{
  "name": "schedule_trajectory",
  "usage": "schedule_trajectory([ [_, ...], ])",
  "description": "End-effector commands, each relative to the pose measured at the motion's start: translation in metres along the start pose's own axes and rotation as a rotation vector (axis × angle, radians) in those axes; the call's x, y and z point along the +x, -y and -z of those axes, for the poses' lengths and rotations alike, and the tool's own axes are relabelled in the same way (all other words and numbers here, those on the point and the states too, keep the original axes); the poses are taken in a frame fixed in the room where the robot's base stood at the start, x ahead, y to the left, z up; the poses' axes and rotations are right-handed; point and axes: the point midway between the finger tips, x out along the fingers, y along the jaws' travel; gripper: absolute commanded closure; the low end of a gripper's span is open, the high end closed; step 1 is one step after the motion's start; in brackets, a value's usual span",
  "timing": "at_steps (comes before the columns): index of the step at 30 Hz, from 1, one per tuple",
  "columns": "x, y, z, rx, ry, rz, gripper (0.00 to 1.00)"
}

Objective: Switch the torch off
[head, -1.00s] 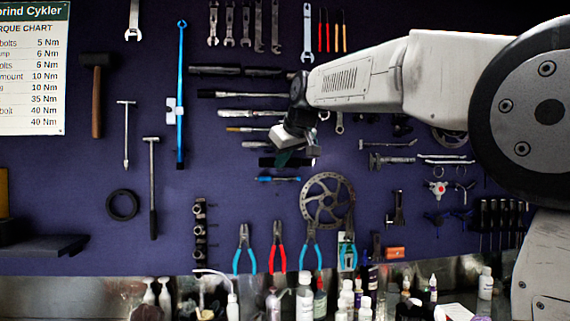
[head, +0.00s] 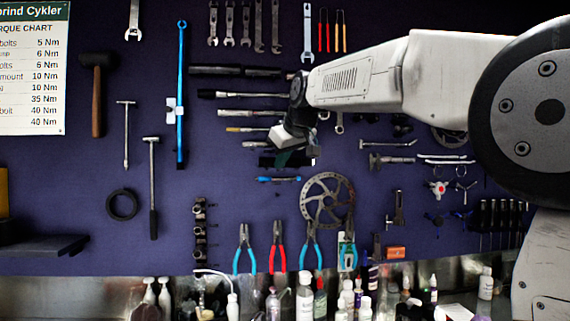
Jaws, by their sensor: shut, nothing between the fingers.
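My gripper (head: 285,157) is in front of the pegboard, below the white arm link, and its fingers look closed and empty. A short dark cylinder (head: 267,161), which looks like the torch, lies horizontally behind and beside the fingertips. The gripper hides its middle; whether they touch cannot be told. Its right end shows as a dark tip near the gripper, with no bright glow now. Its switch is too small or hidden to make out.
A blue-handled tool (head: 278,179) hangs just below the gripper, and a brake disc (head: 327,199) hangs lower right. Screwdriver-like tools (head: 250,113) hang above left. Bottles (head: 304,298) crowd the bench below.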

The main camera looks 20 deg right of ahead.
Motion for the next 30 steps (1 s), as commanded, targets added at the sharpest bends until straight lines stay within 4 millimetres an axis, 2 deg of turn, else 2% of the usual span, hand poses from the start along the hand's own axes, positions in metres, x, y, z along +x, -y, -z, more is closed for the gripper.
schedule_trajectory([
  [30,0.006,-0.0047,0.0046,0.0,0.0,0.0,1.0],
])
